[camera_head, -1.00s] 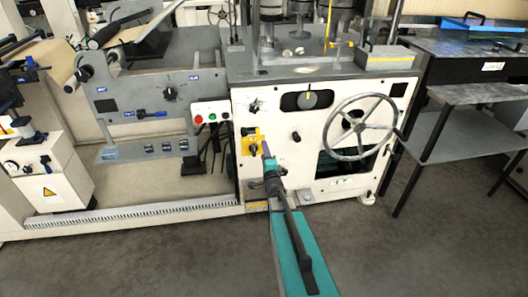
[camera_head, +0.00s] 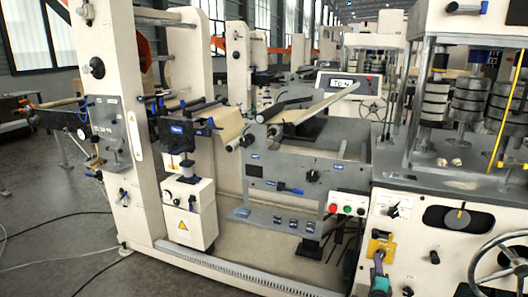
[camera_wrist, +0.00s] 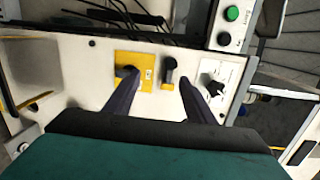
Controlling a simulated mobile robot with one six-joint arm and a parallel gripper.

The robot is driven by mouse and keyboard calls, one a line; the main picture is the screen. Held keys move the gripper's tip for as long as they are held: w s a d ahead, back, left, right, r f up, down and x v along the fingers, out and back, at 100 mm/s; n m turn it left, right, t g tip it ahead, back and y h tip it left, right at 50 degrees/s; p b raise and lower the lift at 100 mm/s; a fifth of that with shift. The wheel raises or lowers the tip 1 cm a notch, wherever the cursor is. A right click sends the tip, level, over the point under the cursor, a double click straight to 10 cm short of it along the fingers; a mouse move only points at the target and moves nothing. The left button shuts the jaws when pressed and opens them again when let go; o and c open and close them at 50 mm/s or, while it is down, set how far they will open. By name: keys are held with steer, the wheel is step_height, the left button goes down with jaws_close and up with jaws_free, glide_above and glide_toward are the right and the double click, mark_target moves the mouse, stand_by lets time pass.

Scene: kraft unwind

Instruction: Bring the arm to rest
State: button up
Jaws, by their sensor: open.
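My gripper (camera_wrist: 156,82) is open in the wrist view, its two dark fingers apart and nothing between them. It points at the white machine panel (camera_wrist: 78,70). A yellow plate with a black knob (camera_wrist: 146,62) is behind the left finger, and a black lever (camera_wrist: 170,72) shows between the fingers. A black knob on a white label (camera_wrist: 213,86) is near the right finger. In the head view only the tip of my gripper (camera_head: 378,264) and a bit of teal arm show at the bottom edge, in front of the yellow plate (camera_head: 382,246). The rest of my arm is out of frame.
A handwheel (camera_head: 502,262) stands out from the panel at the right. Red and green buttons (camera_head: 346,209) are on a box left of the panel. A grey unit with rollers (camera_head: 305,172) stands at the middle. Open floor (camera_head: 50,220) with cables lies at the left.

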steer(key=s+a+f+n+g+y+p, duration=0.1)
steer(key=s+a+f+n+g+y, duration=0.25)
steer(key=a+f, duration=1.05)
steer(key=s+a+f+n+g+y+p, duration=0.1)
steer(key=s+a+f+n+g, duration=0.4)
steer(key=s+a+f, duration=0.7)
steer(key=s+a+f+n+g, duration=0.1)
steer(key=s+f+n+g, duration=0.2)
steer(key=s, duration=0.6)
steer(key=s+a+f+n+g, duration=0.1)
steer(key=s+f+n+g, duration=0.1)
steer(key=s+g, duration=0.5)
steer(key=s+r+n+g, duration=0.3)
steer(key=s+n, duration=0.5)
steer(key=s, duration=0.8)
steer(key=shift+a+g+y, duration=0.35)
steer(key=shift+a+y, duration=0.1)
